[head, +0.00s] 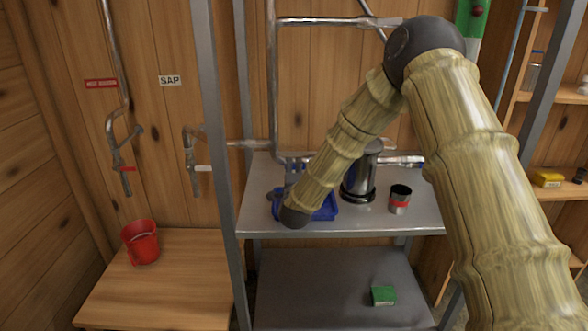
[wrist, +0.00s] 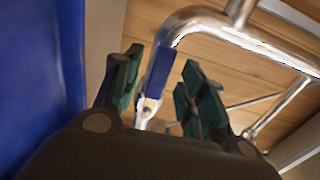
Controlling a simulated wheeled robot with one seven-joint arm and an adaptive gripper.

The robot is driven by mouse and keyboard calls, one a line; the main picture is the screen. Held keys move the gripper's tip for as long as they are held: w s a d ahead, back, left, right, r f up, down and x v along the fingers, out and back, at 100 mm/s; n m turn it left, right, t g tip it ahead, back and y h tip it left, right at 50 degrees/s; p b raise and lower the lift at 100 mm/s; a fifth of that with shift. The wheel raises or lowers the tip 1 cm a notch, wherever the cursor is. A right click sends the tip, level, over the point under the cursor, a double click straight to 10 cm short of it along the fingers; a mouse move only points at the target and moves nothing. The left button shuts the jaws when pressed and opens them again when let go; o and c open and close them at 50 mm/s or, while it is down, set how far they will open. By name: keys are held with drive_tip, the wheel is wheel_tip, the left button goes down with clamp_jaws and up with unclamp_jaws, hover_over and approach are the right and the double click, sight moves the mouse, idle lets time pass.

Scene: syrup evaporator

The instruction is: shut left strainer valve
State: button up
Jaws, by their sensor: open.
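In the wrist view my gripper (wrist: 163,60) is open, with its two green-padded fingers apart. A blue lever handle (wrist: 159,72) with a metal end lies between the fingers, beside a bent metal pipe (wrist: 225,30). Neither finger clearly touches the handle. I cannot tell for certain that this is the left strainer valve. In the head view my arm's bamboo-like links cover much of the shelf, and the gripper is mostly hidden behind the wrist, near the blue tray (head: 325,209). Pipe fittings (head: 292,159) show behind the arm.
A dark metal pot (head: 359,182) and a red-banded can (head: 400,199) stand on the grey shelf (head: 420,218). A green box (head: 383,296) lies on the lower shelf. A red bucket (head: 141,243) stands on the wooden bench at left. A grey post (head: 219,150) rises left of the shelf.

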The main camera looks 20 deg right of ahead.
drive_tip(key=shift+w+d, duration=0.1)
drive_tip(key=shift+w, duration=0.15)
clamp_jaws()
drive_tip(key=shift+m+b, duration=0.3)
drive_tip(key=shift+b, duration=0.15)
drive_tip(key=d+r+m+b, duration=0.1)
drive_tip(key=m+b, duration=0.2)
drive_tip(key=b, duration=0.2)
drive_tip(key=d+r+m+b, duration=0.1)
drive_tip(key=r+m+b, duration=0.1)
drive_tip(key=m+b, duration=0.2)
drive_tip(key=d+r+m+b, duration=0.1)
drive_tip(key=m+b, duration=0.3)
drive_tip(key=b, duration=0.2)
drive_tip(key=shift+s+r, duration=0.3)
drive_tip(key=shift+s, duration=0.1)
drive_tip(key=d+m+b, duration=0.1)
drive_tip(key=m+b, duration=0.1)
drive_tip(key=b, duration=0.1)
drive_tip(key=d+r+m+b, duration=0.1)
drive_tip(key=m+b, duration=0.1)
drive_tip(key=b, duration=0.1)
drive_tip(key=s+d+m+b, duration=0.1)
drive_tip(key=m+b, duration=0.1)
drive_tip(key=shift+d+r+b, duration=0.15)
drive_tip(key=shift+r+b, duration=0.15)
drive_tip(key=shift+b, duration=0.1)
drive_tip(key=shift+m, duration=0.3)
